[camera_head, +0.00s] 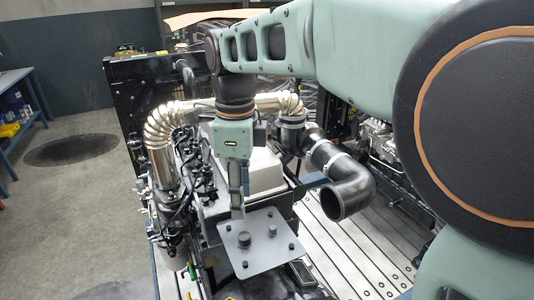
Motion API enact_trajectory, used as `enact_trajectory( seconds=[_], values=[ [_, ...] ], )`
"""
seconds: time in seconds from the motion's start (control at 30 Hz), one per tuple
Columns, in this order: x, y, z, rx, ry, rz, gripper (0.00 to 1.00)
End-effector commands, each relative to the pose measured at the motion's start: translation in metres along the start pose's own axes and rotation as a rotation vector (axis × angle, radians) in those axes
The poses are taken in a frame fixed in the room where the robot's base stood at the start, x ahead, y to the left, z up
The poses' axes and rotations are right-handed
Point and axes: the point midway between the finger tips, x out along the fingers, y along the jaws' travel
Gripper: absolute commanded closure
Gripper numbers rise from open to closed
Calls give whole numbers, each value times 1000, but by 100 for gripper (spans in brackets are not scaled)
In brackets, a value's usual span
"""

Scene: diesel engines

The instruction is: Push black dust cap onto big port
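My gripper (238,212) points straight down, with its fingers at the back left edge of a grey square plate (262,257). The fingers show edge-on, so I cannot tell whether they are open or hold anything. Several black round pieces stand on the plate, among them a larger one (243,239) at the left and a smaller one (271,230) at the back. I cannot tell whether one is the dust cap or which is the port. A black elbow pipe (357,186) to the right of my gripper has a wide opening facing down and left.
The engine (202,185) with a shiny metal exhaust pipe (160,135) lies left of and behind my gripper. My arm covers much of the upper right. A slatted metal floor (350,245) lies right of the plate. A blue workbench (22,110) stands far left.

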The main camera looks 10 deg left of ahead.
Motion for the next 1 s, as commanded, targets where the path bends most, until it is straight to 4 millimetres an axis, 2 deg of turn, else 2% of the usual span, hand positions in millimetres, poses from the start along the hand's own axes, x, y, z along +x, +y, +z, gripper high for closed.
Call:
enact_trajectory(
  seconds=[1.0],
  values=[
    [97,-1,-1,0,2,-3,62]
  ],
)
